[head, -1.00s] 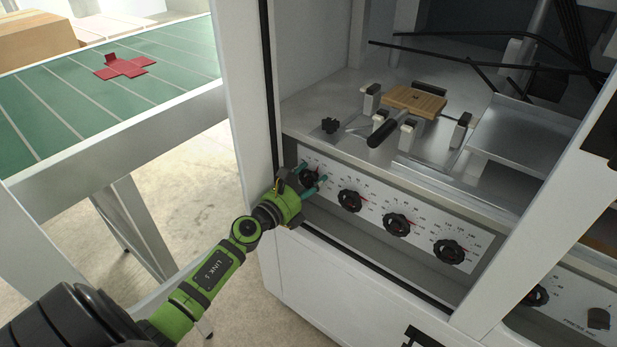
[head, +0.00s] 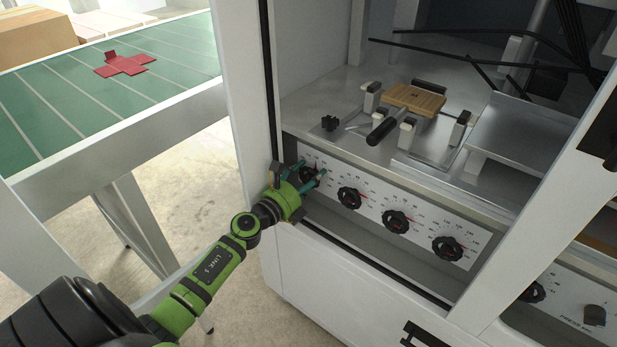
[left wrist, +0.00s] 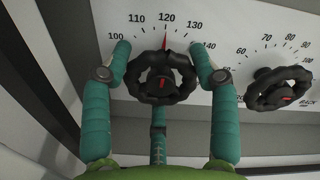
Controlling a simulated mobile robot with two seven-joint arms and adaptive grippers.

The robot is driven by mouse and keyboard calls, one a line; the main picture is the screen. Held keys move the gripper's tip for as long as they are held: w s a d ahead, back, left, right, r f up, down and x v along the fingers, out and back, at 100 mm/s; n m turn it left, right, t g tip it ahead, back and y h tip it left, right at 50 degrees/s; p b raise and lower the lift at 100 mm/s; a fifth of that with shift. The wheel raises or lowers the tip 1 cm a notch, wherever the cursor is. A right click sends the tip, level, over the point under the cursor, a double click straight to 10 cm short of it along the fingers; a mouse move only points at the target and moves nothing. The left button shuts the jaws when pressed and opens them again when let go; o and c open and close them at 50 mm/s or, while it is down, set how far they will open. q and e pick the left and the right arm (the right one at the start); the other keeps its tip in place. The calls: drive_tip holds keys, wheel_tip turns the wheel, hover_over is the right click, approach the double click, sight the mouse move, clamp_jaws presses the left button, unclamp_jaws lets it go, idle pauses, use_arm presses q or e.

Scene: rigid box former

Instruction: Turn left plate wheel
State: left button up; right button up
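The leftmost black wheel (left wrist: 163,77) of the front panel row has a ribbed rim and a red mark. In the left wrist view its red pointer stands at about 120 on a scale running from 100 upward. My left gripper (head: 312,171) is at this wheel and hides part of it in the head view. In the left wrist view the teal fingers of the left gripper (left wrist: 160,47) stand on both sides of the wheel, with small gaps to its rim. A third finger shows below it. The gripper is open around the wheel. My right gripper is not in view.
More black wheels sit to the right, the nearest (head: 349,198) close beside my gripper. A white cabinet post (head: 238,90) stands just left of it. Above is a metal deck with a wooden block (head: 414,99). A green table (head: 50,115) with a red cross-shaped blank is at left.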

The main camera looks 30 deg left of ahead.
use_arm(q)
drive_tip(key=shift+o, duration=0.9)
drive_tip(key=shift+w+a+r, duration=0.1)
drive_tip(key=shift+r, duration=0.2)
drive_tip(key=shift+f, duration=0.15)
drive_tip(key=shift+f, duration=0.1)
